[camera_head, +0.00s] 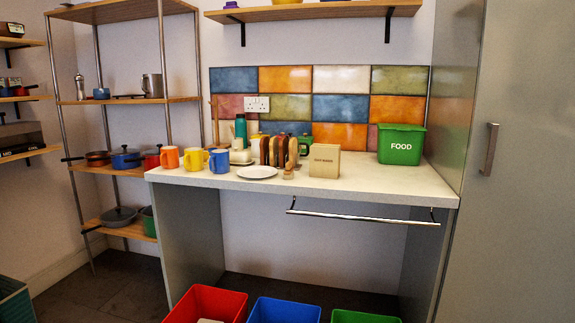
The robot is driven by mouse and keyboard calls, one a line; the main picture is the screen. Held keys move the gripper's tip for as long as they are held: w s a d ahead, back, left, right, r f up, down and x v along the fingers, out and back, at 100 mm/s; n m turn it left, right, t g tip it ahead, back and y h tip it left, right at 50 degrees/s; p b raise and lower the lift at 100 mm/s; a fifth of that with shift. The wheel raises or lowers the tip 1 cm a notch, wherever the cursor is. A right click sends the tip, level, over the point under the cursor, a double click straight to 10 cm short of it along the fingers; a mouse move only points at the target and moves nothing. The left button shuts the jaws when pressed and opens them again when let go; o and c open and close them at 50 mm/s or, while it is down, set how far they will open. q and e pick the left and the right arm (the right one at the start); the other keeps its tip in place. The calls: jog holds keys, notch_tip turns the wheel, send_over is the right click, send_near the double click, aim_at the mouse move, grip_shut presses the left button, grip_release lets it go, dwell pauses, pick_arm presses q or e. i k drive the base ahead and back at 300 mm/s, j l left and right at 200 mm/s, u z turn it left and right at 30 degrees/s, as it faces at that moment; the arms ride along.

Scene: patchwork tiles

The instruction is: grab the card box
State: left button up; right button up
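The card box (324,161) is a small tan box with dark lettering on its front. It stands upright near the front edge of the counter (380,180), right of the toast rack. Neither of my grippers shows in the head view.
On the counter are mugs (194,159), a white plate (257,172), a toast rack (279,151) and a green FOOD bin (401,146). A metal rail (362,217) hangs below the front edge. Red (207,303), blue (284,311) and green (363,317) bins stand below.

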aim_at(325, 159)
jog(key=i+l+u, duration=0.15)
jog(key=l+u, duration=0.3)
jog(key=i+l+u, duration=0.1)
jog(key=l+u, duration=0.8)
jog(key=l, duration=0.2)
jog(key=k, duration=0.05)
